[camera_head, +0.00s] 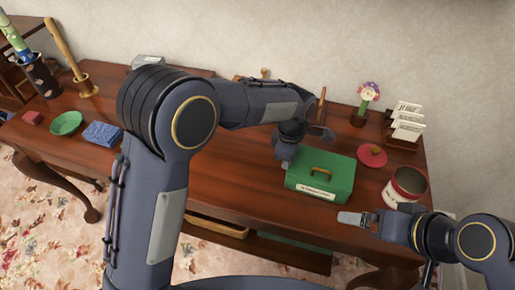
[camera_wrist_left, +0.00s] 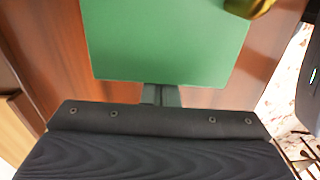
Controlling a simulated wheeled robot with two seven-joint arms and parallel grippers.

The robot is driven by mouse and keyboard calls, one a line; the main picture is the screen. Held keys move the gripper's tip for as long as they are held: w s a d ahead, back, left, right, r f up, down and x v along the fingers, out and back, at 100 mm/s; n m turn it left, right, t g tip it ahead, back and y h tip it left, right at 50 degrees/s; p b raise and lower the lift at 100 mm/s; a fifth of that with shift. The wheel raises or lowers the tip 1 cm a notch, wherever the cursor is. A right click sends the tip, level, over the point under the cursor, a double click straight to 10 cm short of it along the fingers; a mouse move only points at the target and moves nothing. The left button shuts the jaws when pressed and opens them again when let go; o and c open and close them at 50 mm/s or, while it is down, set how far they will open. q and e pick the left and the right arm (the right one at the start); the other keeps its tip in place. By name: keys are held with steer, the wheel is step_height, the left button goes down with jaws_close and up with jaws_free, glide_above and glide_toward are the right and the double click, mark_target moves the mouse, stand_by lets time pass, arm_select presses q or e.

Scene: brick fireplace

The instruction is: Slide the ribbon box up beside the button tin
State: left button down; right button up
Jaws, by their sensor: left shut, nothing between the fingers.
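The ribbon box, a green box (camera_head: 330,171) with a gold handle on top and a pale label on its front, stands on the dark red wooden table. The button tin (camera_head: 389,194), round, cream and red and open on top, stands to its right with a gap between them. My left gripper (camera_head: 283,161) is shut and empty at the box's left side. In the left wrist view its fingers (camera_wrist_left: 161,95) meet the green box's edge (camera_wrist_left: 165,45); contact is hard to confirm. My right gripper (camera_head: 355,218) is in front of the tin; its finger gap is unclear.
A red lid (camera_head: 371,155) with a knob lies between box and tin, further back. A flower pot (camera_head: 358,117) and a letter rack (camera_head: 404,128) stand behind. A green bowl (camera_head: 67,123) and blue cloth (camera_head: 102,133) lie at left. My left arm hides the table's middle.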

mark_target(309, 162)
arm_select(q)
steer(key=d, duration=0.2)
steer(key=s+d, duration=0.1)
steer(key=d, duration=0.2)
steer(key=shift+s+d+p, duration=0.3)
steer(key=shift+s+d, duration=0.1)
step_height(309, 162, up, 8)
steer(key=shift+f, duration=0.1)
steer(key=s+a+r+m+h+p, duration=0.15)
steer(key=a+r, duration=0.25)
steer(key=a, duration=0.4)
steer(key=s+a+r+m+t+h, duration=0.1)
steer(key=s+a+r+m, duration=0.15)
steer(key=a, duration=0.45)
steer(key=s+a+r+m+h+p, duration=0.15)
steer(key=a+r, duration=0.25)
steer(key=a, duration=0.4)
steer(key=s+a+f+m+t, duration=0.2)
steer(key=s+a+m+t, duration=0.2)
steer(key=s, duration=1.1)
steer(key=shift+s+a+f+m+t+p, duration=0.2)
steer(key=shift+a+m+t+p, duration=0.15)
steer(key=shift+a+m, duration=1.7)
